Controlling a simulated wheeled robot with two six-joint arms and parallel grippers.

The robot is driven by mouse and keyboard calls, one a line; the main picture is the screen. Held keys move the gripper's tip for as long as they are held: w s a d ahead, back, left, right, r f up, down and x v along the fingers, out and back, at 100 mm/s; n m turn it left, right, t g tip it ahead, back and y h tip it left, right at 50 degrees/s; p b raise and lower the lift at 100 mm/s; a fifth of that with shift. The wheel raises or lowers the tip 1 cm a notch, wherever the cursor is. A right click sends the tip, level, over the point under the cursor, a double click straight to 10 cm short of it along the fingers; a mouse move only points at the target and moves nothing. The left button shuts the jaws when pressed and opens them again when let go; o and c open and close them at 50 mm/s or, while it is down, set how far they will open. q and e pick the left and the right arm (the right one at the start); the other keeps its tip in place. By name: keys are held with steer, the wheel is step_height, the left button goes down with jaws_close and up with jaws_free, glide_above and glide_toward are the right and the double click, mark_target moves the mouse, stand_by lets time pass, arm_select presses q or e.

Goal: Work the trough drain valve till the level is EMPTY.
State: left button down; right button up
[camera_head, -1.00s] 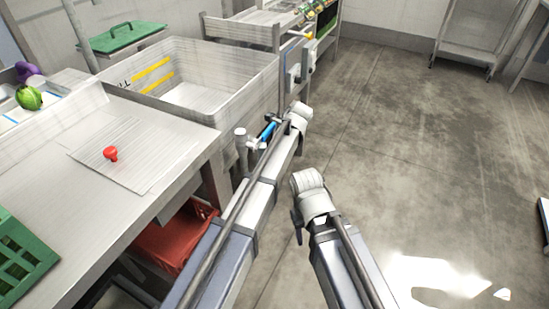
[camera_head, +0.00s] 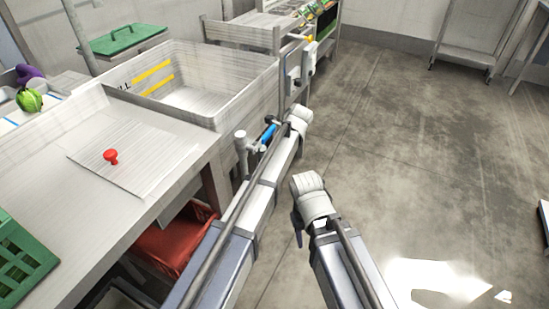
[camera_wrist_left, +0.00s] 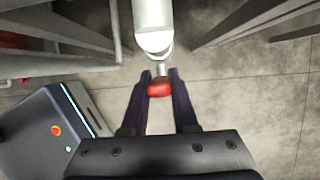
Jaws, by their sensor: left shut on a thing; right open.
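The white trough (camera_head: 240,95) stands at upper left in the head view, with yellow level marks (camera_head: 152,77) and partly hidden lettering ending in "LL" on its inner wall. Its floor looks pale; I cannot tell the water level. In the left wrist view my left gripper (camera_wrist_left: 160,79) is shut on a red handle (camera_wrist_left: 160,90) below a white pipe end (camera_wrist_left: 153,28). In the head view my own arm hides that gripper and handle. My right gripper (camera_head: 298,228) is open and empty over bare floor, largely hidden by its wrist.
A red bin (camera_head: 175,240) sits beneath. The floor (camera_head: 430,170) at right is clear.

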stand_by(0.8)
arm_select(q)
steer(key=shift+w+d, duration=0.15)
steer(key=shift+w, duration=0.25)
steer(key=w+g+b, duration=0.1)
steer(key=w+g+y+b, duration=0.1)
steer(key=g, duration=0.1)
steer(key=w+d+f+m+g+y+b, duration=0.1)
steer(key=shift+d+g, duration=0.1)
steer(key=shift+g, duration=0.3)
steer(key=c, duration=0.7)
jaws_free()
steer(key=shift+r, duration=0.15)
